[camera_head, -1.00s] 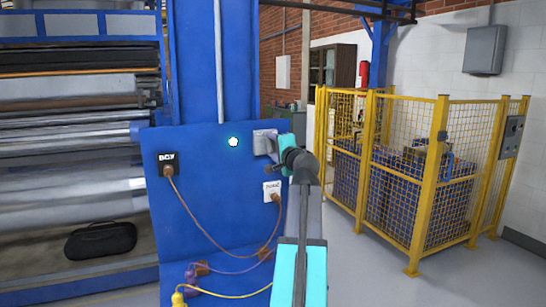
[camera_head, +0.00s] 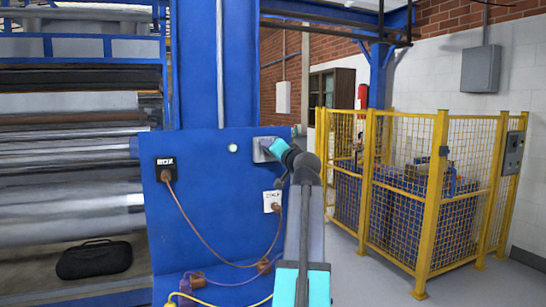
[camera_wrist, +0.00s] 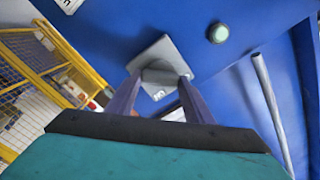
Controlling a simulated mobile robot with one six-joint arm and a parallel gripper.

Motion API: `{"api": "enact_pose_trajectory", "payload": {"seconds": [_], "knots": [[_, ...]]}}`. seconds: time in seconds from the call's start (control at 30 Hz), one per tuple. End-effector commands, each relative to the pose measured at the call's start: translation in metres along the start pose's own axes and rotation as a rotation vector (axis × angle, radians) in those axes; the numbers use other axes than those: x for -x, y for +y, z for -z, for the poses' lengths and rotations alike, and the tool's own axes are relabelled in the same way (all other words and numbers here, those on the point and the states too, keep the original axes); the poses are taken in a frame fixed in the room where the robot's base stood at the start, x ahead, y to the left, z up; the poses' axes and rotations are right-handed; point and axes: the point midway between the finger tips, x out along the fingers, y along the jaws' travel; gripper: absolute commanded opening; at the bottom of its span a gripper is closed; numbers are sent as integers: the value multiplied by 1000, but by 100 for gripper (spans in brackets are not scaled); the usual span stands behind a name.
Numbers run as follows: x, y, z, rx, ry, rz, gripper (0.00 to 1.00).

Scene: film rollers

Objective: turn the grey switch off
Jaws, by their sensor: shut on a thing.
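The grey switch (camera_head: 262,146) is mounted on the upper part of the blue panel, right of a round white button (camera_head: 233,148). In the wrist view the grey switch (camera_wrist: 163,58) shows its square plate, with its middle part between my fingers. My gripper (camera_wrist: 158,82) is shut on the switch's middle part, one finger on each side. In the head view my gripper (camera_head: 270,149) reaches the panel from the right and hides part of the switch. A small mark shows on the plate, but I cannot read the switch's position.
A black socket (camera_head: 166,170) and a white socket (camera_head: 272,201) with plugged cables sit lower on the blue panel (camera_head: 205,220). A yellow mesh fence (camera_head: 435,200) stands to the right. Rollers (camera_head: 70,165) are at the left. Grey floor is open between panel and fence.

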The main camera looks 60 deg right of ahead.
Motion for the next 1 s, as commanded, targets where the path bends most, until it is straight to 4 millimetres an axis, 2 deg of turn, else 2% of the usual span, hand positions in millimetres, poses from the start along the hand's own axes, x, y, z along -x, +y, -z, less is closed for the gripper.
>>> {"api": "enact_pose_trajectory", "payload": {"seconds": [0.4,0.43,0.53,1.0], "knots": [[0,1,-1,15,-4,-2,24],[0,1,-1,15,-4,-2,48],[0,1,-1,14,-3,-2,65],[5,1,0,11,0,-1,66]]}}
